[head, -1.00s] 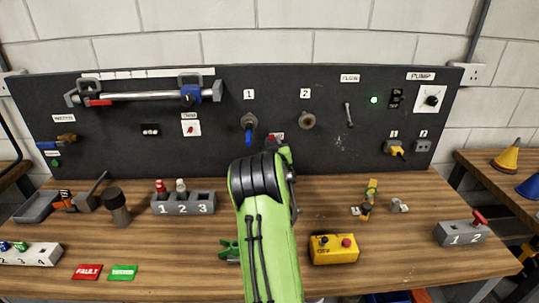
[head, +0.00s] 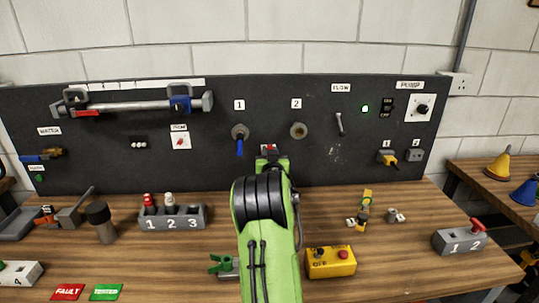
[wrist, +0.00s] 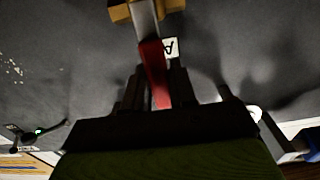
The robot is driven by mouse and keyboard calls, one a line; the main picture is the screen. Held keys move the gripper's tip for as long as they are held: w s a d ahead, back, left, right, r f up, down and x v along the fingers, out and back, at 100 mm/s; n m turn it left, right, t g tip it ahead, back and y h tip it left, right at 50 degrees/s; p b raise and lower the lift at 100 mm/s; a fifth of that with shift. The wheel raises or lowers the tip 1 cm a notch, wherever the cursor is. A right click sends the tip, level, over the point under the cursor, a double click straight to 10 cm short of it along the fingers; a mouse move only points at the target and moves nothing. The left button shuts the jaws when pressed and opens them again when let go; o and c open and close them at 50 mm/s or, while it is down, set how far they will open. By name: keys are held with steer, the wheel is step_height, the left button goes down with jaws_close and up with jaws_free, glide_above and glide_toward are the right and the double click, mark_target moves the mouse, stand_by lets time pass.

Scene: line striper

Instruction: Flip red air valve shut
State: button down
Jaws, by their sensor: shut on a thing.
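The red air valve handle (wrist: 153,72) hangs from a brass and grey valve body (wrist: 146,10) in the wrist view, which looks upside down. My gripper (wrist: 152,88) has its dark fingers on either side of the red handle and is shut on it. In the head view a bit of red (head: 268,148) shows at the tip of my gripper (head: 270,155), in front of the black panel. My green arm hides most of the valve there, so its body and the handle's angle are unclear.
The black panel (head: 330,150) carries port 1 with a blue lever (head: 239,146), port 2 (head: 298,131) and a lit green lamp (head: 365,108). On the bench stand a yellow button box (head: 331,262), a numbered grey block (head: 172,217) and small fittings (head: 364,208).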

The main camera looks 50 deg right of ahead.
steer(key=c, duration=1)
jaws_free()
steer(key=b+v, duration=0.2)
steer(key=v, duration=1.3)
steer(key=shift+s+a, duration=0.25)
steer(key=shift+s, duration=0.1)
